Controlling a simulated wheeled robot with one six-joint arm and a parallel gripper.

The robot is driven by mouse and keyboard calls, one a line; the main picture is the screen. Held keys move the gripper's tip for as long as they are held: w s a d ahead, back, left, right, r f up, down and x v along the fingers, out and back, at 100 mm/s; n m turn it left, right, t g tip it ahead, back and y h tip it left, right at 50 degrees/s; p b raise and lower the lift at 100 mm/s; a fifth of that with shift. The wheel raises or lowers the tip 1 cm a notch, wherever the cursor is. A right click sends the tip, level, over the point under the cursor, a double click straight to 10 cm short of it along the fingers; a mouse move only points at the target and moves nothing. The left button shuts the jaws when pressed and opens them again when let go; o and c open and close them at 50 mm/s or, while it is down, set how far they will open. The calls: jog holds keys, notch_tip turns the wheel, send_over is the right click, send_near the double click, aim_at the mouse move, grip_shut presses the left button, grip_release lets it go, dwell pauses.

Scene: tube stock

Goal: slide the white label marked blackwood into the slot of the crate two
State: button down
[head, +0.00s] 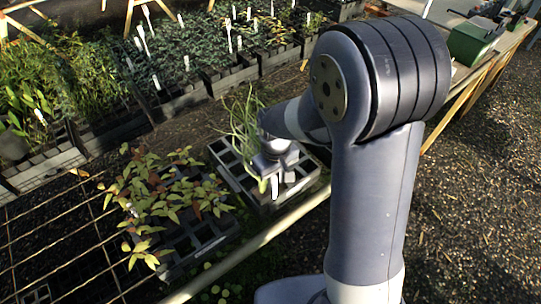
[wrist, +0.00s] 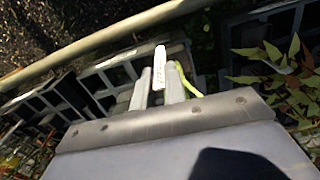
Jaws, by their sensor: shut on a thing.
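My gripper (head: 273,172) points down over a grey crate (head: 297,190) that holds tall grassy leaves. In the wrist view my gripper (wrist: 158,88) is shut on a white label (wrist: 160,56), whose upper end stands out between the fingers. The label also shows as a small white strip in the head view (head: 275,188), near the crate's front edge. The writing on it is too small to read. The crate's open cells also show in the wrist view (wrist: 92,84). I cannot tell whether the label touches a slot. No crate number is readable.
A crate with reddish-green leafy plants (head: 165,205) stands just left. A pale rail (head: 262,238) runs along the front of the crates. Rows of planted trays (head: 205,90) with white tags lie behind. A bench with a green machine (head: 475,38) stands at the back right.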

jog(key=shift+w+a+f+n+b, duration=0.1)
jog(key=shift+a+f+n+b, duration=0.25)
jog(key=shift+b, duration=0.55)
jog(key=shift+f+b, duration=0.3)
jog(key=shift+b, duration=0.05)
dwell(0.3)
jog(key=shift+f+b, duration=2.1)
jog(key=shift+f, duration=0.6)
jog(key=shift+f, duration=0.2)
jog(key=c, duration=1.4)
grip_release()
jog(key=shift+o, duration=0.2)
